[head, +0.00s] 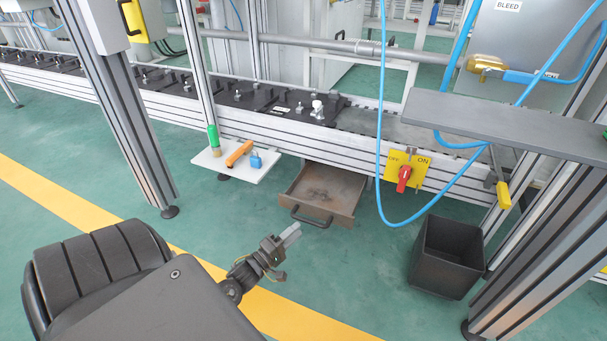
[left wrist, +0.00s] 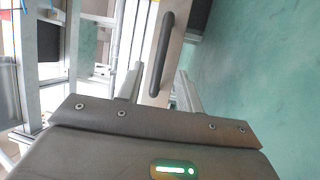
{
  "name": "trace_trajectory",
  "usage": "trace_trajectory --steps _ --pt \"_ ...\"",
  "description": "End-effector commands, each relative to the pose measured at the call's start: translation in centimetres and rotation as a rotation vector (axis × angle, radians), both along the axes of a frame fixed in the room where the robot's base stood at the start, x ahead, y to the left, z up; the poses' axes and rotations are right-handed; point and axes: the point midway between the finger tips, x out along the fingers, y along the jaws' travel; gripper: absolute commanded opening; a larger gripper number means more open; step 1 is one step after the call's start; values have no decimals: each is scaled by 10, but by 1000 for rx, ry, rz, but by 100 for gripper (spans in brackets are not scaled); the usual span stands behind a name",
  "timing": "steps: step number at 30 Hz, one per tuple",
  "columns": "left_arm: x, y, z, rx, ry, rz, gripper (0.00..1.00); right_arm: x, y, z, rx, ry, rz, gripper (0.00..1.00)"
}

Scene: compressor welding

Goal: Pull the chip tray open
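The chip tray (head: 322,182) is a brownish metal drawer under the conveyor line in the head view. It sticks out from under the line with its inside showing. Its dark bar handle (head: 311,217) is on the front face and also shows in the left wrist view (left wrist: 168,55). My left gripper (head: 291,234) is just in front of and below the handle, pointing toward it. In the left wrist view its two fingers (left wrist: 160,87) are apart, with the handle's near end seen between them. I cannot tell whether they touch it. My right gripper is not in view.
A white shelf (head: 233,164) with an orange tool and a blue padlock is left of the tray. A red switch (head: 403,178) on a yellow plate and a black bin (head: 446,257) are to the right. A blue hose hangs nearby. Green floor in front is clear.

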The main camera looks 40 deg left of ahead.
Motion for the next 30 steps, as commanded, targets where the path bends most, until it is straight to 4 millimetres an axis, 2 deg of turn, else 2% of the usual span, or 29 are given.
trace_trajectory --steps 1,4,9,17,30 --pt "-11 0 1 -2 5 2 36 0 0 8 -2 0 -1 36" --pt "-27 1 -2 -2 3 1 36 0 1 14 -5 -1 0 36" --pt "-43 3 -7 -1 1 1 36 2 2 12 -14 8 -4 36" --pt "-47 3 -8 -1 -1 0 36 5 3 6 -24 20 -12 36" --pt "-47 3 -6 -1 -1 0 36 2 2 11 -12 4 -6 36"
